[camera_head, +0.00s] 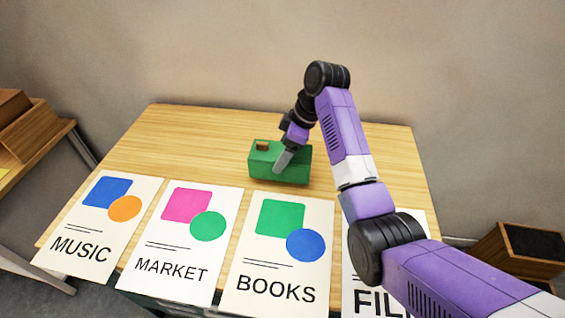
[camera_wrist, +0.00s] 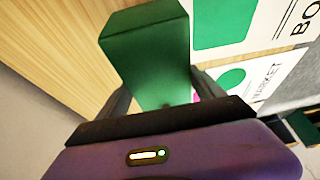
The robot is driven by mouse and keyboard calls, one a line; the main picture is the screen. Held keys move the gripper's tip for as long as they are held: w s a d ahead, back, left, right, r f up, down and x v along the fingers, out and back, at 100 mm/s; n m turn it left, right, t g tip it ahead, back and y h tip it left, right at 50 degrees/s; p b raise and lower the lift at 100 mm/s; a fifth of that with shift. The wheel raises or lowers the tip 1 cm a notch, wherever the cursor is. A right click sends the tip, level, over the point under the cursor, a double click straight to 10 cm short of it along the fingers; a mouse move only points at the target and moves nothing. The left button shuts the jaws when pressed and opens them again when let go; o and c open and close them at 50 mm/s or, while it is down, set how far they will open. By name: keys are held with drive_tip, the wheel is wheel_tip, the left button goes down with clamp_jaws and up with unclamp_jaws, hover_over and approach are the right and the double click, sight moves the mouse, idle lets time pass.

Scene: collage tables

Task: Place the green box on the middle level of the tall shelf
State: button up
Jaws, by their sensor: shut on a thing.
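The green box (camera_head: 294,166) is at the middle of the wooden table in the head view, with a small brown patch at its top left. My gripper (camera_head: 281,162) reaches down onto it from above, and one finger shows against its near side. In the wrist view the green box (camera_wrist: 150,55) sits between the two fingers of my gripper (camera_wrist: 158,92), which is shut on it. I cannot tell whether the box touches the table or is slightly raised. The tall shelf cannot be made out in either view.
The wooden table (camera_head: 190,135) holds several posters along its front edge, among them MUSIC (camera_head: 97,222), MARKET (camera_head: 181,240) and BOOKS (camera_head: 277,255). A side table with brown boxes (camera_head: 28,128) stands at left. A brown open box (camera_head: 522,250) is at lower right. A wall is behind.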

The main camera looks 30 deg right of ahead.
drive_tip(key=shift+f+p, duration=0.3)
drive_tip(key=shift+f, duration=1.85)
drive_tip(key=shift+f, duration=0.15)
drive_tip(key=o, duration=1.4)
drive_tip(key=shift+o, duration=0.2)
